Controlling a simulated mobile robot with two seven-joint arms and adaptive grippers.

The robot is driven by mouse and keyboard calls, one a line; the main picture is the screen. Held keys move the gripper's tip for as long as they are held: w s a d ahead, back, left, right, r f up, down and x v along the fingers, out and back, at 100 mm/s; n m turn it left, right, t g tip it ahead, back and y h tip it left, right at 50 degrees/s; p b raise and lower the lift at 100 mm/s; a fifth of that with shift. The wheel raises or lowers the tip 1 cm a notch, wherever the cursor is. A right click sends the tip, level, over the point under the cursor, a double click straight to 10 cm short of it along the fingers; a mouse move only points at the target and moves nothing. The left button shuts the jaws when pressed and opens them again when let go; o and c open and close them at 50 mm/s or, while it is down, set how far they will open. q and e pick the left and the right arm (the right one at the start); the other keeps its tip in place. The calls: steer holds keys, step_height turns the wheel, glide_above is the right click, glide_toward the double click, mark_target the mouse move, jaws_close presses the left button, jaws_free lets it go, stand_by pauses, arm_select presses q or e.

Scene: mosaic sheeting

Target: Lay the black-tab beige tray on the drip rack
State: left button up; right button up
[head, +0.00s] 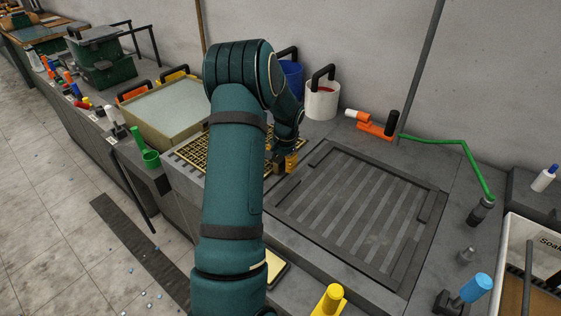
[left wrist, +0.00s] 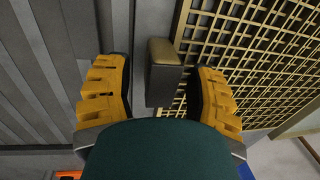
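The beige tray, an open grid, (head: 197,150) lies left of the drip rack in the head view, partly hidden behind my left arm. Its grid (left wrist: 255,50) fills the right of the left wrist view. A dark tab with a brownish top (left wrist: 164,72) stands out from its edge. My left gripper (head: 286,163) is at the tray's rack-side edge. In the left wrist view its yellow fingers (left wrist: 160,95) are open, one on each side of the tab, with gaps visible. The slatted grey drip rack (head: 350,205) is empty. My right gripper is out of view.
A white bucket (head: 322,100) and a blue bucket (head: 291,80) stand behind the tray. An orange nozzle (head: 376,128) with a green hose lies behind the rack. A beige-framed basin (head: 165,108) is at left. Blue (head: 476,288) and yellow (head: 331,299) handles stand in front.

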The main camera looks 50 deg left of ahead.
arm_select(q)
step_height(320, 180, up, 12)
steer(key=d, duration=0.1)
steer(key=shift+w+d, duration=0.25)
steer(key=shift+d, duration=0.1)
steer(key=shift+f, duration=0.1)
stand_by(0.6)
